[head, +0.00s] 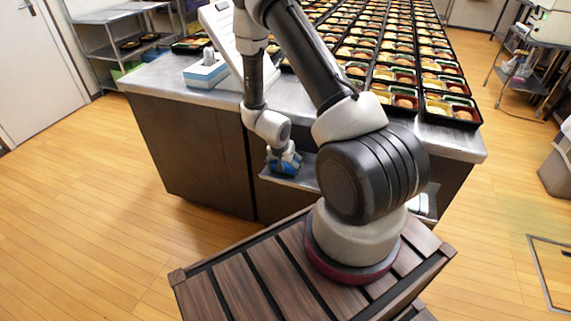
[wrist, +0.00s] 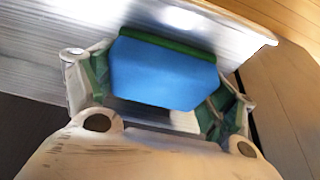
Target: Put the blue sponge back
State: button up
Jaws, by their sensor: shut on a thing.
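The blue sponge (wrist: 163,74), with a green layer along its far edge, is between the two fingers of my gripper (wrist: 160,88) in the wrist view. My gripper is shut on it. In the head view my gripper (head: 283,163) points down in front of the counter with the sponge (head: 288,167) at its tip. They are over a low metal shelf (head: 300,181) on the counter's front side. I cannot tell whether the sponge touches the shelf.
The metal-topped counter (head: 160,76) carries rows of bento trays (head: 452,110) and a pale blue and white box (head: 206,73). A shelving rack (head: 100,50) stands at the back left. The wooden floor on the left (head: 90,200) is clear.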

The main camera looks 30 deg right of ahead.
jog(key=o, duration=0.9)
jog(key=shift+o, duration=0.2)
jog(key=shift+r, duration=0.1)
jog(key=shift+r, duration=0.35)
jog(key=s+a+r+n+t+y, duration=0.1)
jog(key=a+r+n+t+y, duration=0.35)
jog(key=r, duration=1.15)
jog(key=a+r+n+g+y, duration=0.1)
jog(key=a+r, duration=0.6)
jog(key=r, duration=0.8)
jog(key=s+r+n+y, duration=0.1)
jog(key=s+r+n, duration=0.3)
jog(key=s+r, duration=0.7)
jog(key=s+d+r+g+h, duration=0.2)
jog(key=s+d, duration=0.4)
jog(key=s, duration=0.5)
jog(key=shift+s+d+n+h, duration=0.2)
jog(key=shift+s+n+h, duration=0.2)
jog(key=shift+n+h, duration=0.05)
jog(key=shift+r, duration=0.1)
